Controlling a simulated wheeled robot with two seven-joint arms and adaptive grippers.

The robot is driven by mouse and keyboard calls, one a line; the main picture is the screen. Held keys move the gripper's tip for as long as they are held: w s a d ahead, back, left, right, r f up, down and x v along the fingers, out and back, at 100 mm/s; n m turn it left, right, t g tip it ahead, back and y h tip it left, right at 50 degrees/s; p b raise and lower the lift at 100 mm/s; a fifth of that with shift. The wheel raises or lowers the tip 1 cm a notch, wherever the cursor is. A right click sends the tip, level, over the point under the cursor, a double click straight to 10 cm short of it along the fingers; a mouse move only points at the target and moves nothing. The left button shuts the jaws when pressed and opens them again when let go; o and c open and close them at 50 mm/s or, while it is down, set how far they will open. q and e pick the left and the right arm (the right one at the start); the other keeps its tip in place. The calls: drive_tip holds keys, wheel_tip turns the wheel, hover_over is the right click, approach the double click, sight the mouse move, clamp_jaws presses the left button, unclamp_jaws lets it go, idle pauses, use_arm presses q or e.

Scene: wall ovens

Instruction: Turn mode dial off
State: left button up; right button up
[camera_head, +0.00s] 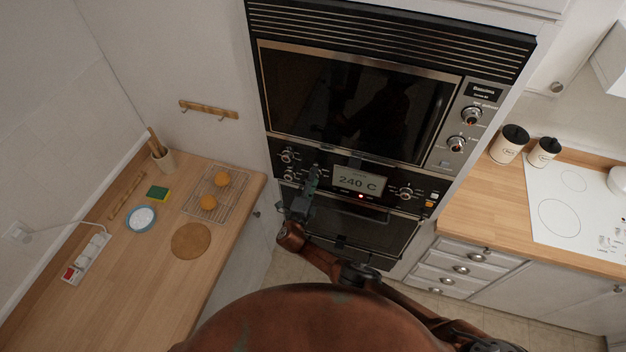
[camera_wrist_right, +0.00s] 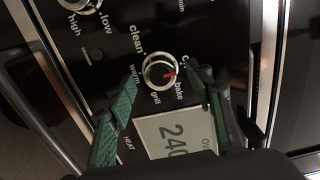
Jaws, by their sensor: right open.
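The mode dial (camera_wrist_right: 160,74) shows in the right wrist view as a round knob with a pale rim and a red pointer. Labels around it read clean, warm, grill and bake; another is partly hidden. The pointer aims toward the picture's right, just above bake. My right gripper (camera_wrist_right: 158,101) is open, its green-padded fingers on either side below the dial. I cannot tell if they touch it. In the head view my right gripper (camera_head: 308,190) is at the oven panel, left of the display, and appears to cover the dial. My left gripper is not in view.
The oven display (camera_head: 358,182) reads 240 C, with a red light below it. Another knob (camera_head: 406,193) sits right of it, and knobs (camera_head: 287,156) lie left. The oven door (camera_head: 365,232) is below. A wooden counter (camera_head: 150,265) stands left.

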drive_tip(key=shift+s, duration=0.1)
drive_tip(key=v, duration=1.1)
drive_tip(key=shift+s+a, duration=0.2)
drive_tip(key=shift+s, duration=0.1)
